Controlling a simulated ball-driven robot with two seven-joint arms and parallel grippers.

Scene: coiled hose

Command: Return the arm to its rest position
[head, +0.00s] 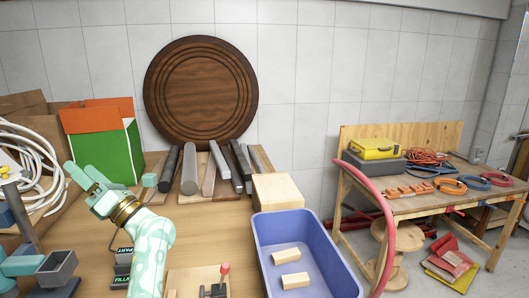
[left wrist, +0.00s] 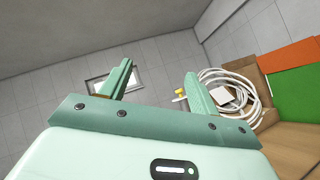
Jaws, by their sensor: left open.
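My left gripper (head: 80,171) is raised over the left part of the wooden bench in the head view. Its two fingers stand apart and nothing is between them. In the left wrist view the open left gripper (left wrist: 158,76) faces a grey tiled wall and the cardboard box. The white coiled hose (head: 63,181) lies at the far left of the head view, beside and apart from the gripper. The white hose also shows in the left wrist view (left wrist: 250,90), to the right of the fingers. My right gripper is in neither view.
A green and orange box (head: 118,150) stands behind the gripper. Several bars and a round wooden disc (head: 200,92) lean at the wall. A blue bin (head: 262,240) with two wooden blocks is right of the bench. A side table (head: 440,198) holds tools.

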